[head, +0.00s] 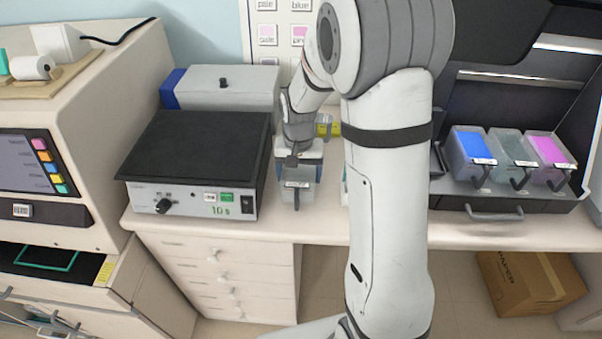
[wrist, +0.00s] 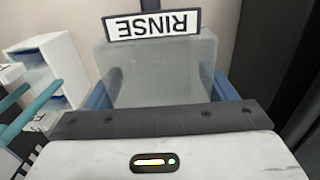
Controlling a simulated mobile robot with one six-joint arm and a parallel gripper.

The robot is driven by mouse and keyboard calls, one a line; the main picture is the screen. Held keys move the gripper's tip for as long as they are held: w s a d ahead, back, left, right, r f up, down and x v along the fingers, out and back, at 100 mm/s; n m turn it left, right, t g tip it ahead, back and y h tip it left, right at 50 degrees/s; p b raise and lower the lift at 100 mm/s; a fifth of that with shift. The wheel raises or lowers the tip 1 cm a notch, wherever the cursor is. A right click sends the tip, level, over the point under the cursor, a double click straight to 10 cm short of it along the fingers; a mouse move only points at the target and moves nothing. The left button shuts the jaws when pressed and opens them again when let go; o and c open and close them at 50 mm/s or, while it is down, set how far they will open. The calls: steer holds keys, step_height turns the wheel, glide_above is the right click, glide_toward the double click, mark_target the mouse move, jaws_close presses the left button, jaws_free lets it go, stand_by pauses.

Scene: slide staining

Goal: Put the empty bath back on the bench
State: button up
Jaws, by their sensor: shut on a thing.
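The bath is a translucent, colourless tub with a label reading RINSE, seen upside down in the wrist view (wrist: 165,72). No coloured liquid shows in it. In the head view the bath (head: 296,193) is upright over the front part of the pale bench (head: 320,227), just right of the black-topped device. My gripper (head: 299,150) is shut on the bath from above; its blue fingers (wrist: 160,92) lie on either side of the tub. I cannot tell whether the bath's base touches the bench.
The black-topped device (head: 200,150) stands close on the left, with a grey box (head: 235,88) behind it. At right a dark station (head: 520,203) holds blue (head: 470,150), clear (head: 512,150) and pink (head: 550,150) baths. My arm hides the bench's middle.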

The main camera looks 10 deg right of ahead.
steer(key=shift+f, duration=0.35)
steer(key=shift+f, duration=0.2)
steer(key=o, duration=1.5)
step_height(320, 180, up, 12)
steer(key=s+r+n+t, duration=0.1)
steer(key=s, duration=0.5)
steer(key=s+r+n+t, duration=0.1)
steer(key=s, duration=0.6)
steer(key=s+d+r+n+t, duration=0.1)
steer(key=s, duration=0.6)
steer(key=shift+s+d+r+n+b, duration=0.1)
steer(key=shift+s+r+n+b, duration=0.2)
steer(key=shift+b, duration=0.1)
